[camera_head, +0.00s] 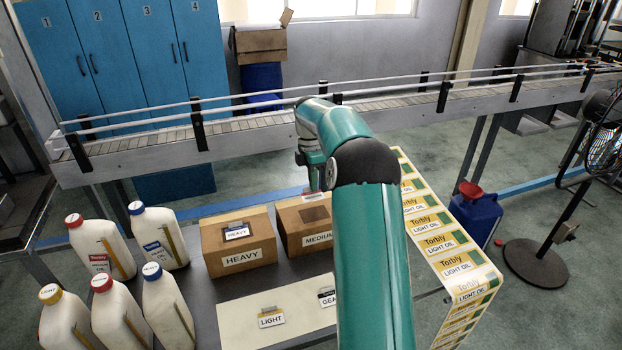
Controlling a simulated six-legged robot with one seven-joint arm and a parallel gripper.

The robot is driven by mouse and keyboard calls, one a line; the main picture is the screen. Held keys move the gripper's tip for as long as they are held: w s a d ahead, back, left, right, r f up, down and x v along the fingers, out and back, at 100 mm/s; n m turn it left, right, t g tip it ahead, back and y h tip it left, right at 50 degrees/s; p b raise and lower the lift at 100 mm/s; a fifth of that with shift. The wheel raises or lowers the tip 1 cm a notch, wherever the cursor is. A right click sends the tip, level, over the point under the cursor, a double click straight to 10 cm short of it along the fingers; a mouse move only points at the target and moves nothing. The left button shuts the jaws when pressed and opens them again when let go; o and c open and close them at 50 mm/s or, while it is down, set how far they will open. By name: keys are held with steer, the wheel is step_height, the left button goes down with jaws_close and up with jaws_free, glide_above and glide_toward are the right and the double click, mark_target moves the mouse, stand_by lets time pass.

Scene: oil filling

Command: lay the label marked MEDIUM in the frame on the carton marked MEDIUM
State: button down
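The carton marked MEDIUM (291,241) is a brown box on the dark table, partly covered at its right by my teal arm. On its top, a small pale and reddish piece (314,197) shows just left of my arm, with a greyish patch below it. I cannot read it or tell whether it is the MEDIUM label, nor whether it lies in the frame. The end of my arm is above this carton. My gripper (316,180) is mostly hidden behind my own arm links, and its fingers cannot be made out.
The HEAVY carton (241,258) stands left, with a HEAVY label (236,232) on top. LIGHT (271,319) and GEAR (328,298) labels lie on a pale sheet (240,312). A conveyor (240,128) runs behind.

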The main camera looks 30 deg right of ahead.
mark_target(316, 194)
steer(key=shift+s+r, duration=0.2)
steer(key=shift+s, duration=0.5)
steer(key=shift+w+d+f, duration=0.1)
steer(key=shift+w+f, duration=0.3)
steer(key=shift+f, duration=0.4)
steer(key=shift+s+f, duration=0.15)
steer(key=shift+s, duration=0.15)
steer(key=shift+w+f, duration=0.25)
steer(key=shift+f, duration=0.55)
steer(key=shift+s+f, duration=0.2)
steer(key=shift+f, duration=0.25)
steer(key=shift+w+f, duration=0.1)
steer(key=shift+f, duration=0.95)
steer(key=shift+f, duration=0.1)
steer(key=c, duration=1.2)
jaws_free()
